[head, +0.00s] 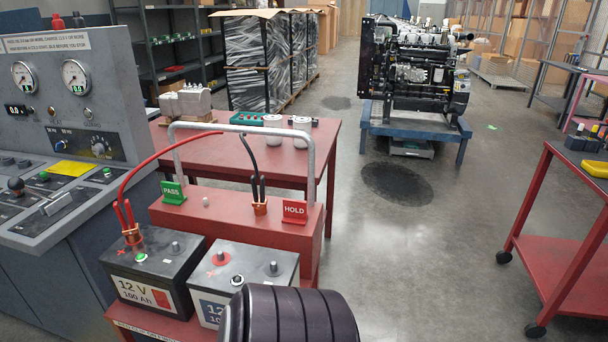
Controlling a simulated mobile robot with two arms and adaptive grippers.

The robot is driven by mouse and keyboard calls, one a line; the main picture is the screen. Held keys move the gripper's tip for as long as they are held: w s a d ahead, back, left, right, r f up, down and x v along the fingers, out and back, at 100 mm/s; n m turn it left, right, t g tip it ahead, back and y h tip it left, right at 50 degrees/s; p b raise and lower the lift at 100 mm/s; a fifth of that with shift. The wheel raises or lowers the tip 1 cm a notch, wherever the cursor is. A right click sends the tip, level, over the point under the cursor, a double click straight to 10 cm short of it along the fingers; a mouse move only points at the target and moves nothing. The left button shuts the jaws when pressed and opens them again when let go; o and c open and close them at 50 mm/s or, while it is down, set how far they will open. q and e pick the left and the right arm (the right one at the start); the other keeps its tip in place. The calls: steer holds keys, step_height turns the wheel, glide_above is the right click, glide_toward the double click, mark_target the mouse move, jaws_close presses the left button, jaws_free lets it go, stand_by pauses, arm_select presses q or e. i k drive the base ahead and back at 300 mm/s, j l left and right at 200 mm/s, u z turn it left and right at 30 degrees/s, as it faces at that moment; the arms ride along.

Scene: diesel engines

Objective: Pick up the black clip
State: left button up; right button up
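The black clip (257,190) has black handles and a copper-coloured jaw. It stands upright at the top of the red box (235,224), left of the red HOLD sign (294,212). A black cable rises from it toward the grey hoop (310,160). The red clip (127,220) is on a post of the left battery (150,268), with a red cable arching up to the right. The right battery (250,268) stands beside it, with no clip on its visible posts. Neither of my grippers shows. A dark ribbed part of mine (290,318) covers the bottom middle.
A green PASS sign (173,192) stands at the box's left. A control console (60,140) with gauges fills the left. A red table (235,155) stands behind the box. An engine (415,70) on a blue stand is farther back. A red cart (570,230) is at right, with clear floor between.

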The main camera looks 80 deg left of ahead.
mark_target(261, 203)
steer(key=i+u, duration=0.25)
steer(key=i, duration=0.15)
steer(key=i+l+u, duration=0.15)
steer(key=i+u, duration=0.15)
steer(key=i+j+u, duration=0.1)
steer(key=u, duration=0.3)
steer(key=i+u, duration=0.3)
steer(key=u, duration=0.15)
steer(key=i+l+u, duration=0.1)
steer(key=i+u, duration=0.15)
steer(key=u, duration=0.15)
steer(key=i+l+u, duration=0.1)
steer(key=u, duration=0.35)
steer(key=i+l+u, duration=0.25)
steer(key=u, duration=0.15)
